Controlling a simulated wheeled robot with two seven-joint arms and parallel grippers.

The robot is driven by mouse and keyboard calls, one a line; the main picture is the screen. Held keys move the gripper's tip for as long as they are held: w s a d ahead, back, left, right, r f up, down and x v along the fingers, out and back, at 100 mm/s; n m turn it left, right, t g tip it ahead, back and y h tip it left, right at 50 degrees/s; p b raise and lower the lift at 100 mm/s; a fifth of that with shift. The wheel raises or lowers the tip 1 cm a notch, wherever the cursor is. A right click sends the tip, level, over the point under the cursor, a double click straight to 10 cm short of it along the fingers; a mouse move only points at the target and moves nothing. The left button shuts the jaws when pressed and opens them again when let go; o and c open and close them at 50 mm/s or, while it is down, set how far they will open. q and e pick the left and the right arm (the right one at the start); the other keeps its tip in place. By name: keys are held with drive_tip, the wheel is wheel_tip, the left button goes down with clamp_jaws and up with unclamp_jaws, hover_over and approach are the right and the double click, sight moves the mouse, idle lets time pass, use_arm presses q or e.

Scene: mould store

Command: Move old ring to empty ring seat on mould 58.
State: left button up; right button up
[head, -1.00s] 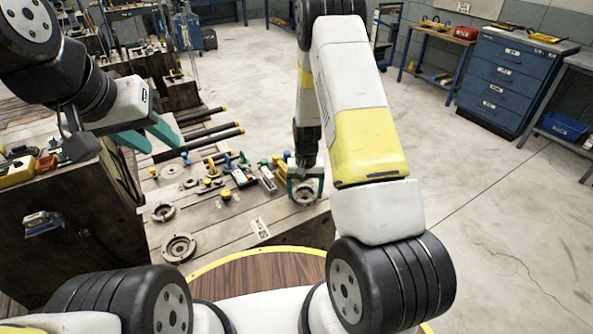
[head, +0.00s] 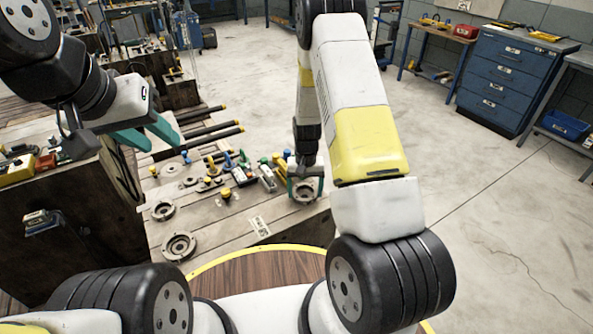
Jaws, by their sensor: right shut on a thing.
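My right gripper (head: 305,184) points down at the right end of a wooden mould top (head: 222,238) and is shut on a grey metal ring (head: 303,196). The ring is at or just above the surface; I cannot tell whether it touches. My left gripper (head: 164,146) hangs over the left part of the mould, its teal fingers apart and empty. Two more round metal rings or seats, one smaller (head: 162,210) and one larger (head: 179,247), are at the front left. A flat grey disc or seat (head: 171,170) lies further back. A white label (head: 259,227) is too small to read.
Several knobs and small fittings (head: 227,194) crowd the middle of the mould, left of my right gripper. Dark rods (head: 215,134) stick out at the back. A dark wooden block (head: 75,240) stands at the left. The floor at right is clear.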

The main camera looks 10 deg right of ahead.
drive_tip(key=shift+f, duration=0.6)
idle(1.1)
drive_tip(key=o, duration=2)
drive_tip(key=shift+o, duration=0.2)
drive_tip(key=s+a+r+t+y, duration=0.1)
drive_tip(key=s+r, duration=0.2)
drive_tip(key=r, duration=1.2)
drive_tip(key=s+a+r+t+y, duration=0.1)
drive_tip(key=s+r+t, duration=0.15)
drive_tip(key=r, duration=1.25)
drive_tip(key=s+r+n+t, duration=0.1)
drive_tip(key=s+r, duration=0.5)
drive_tip(key=s, duration=0.3)
drive_tip(key=s+r+n+t, duration=0.1)
drive_tip(key=s+r, duration=0.5)
drive_tip(key=s, duration=0.3)
drive_tip(key=shift+n+t, duration=0.3)
drive_tip(key=shift+t, duration=0.05)
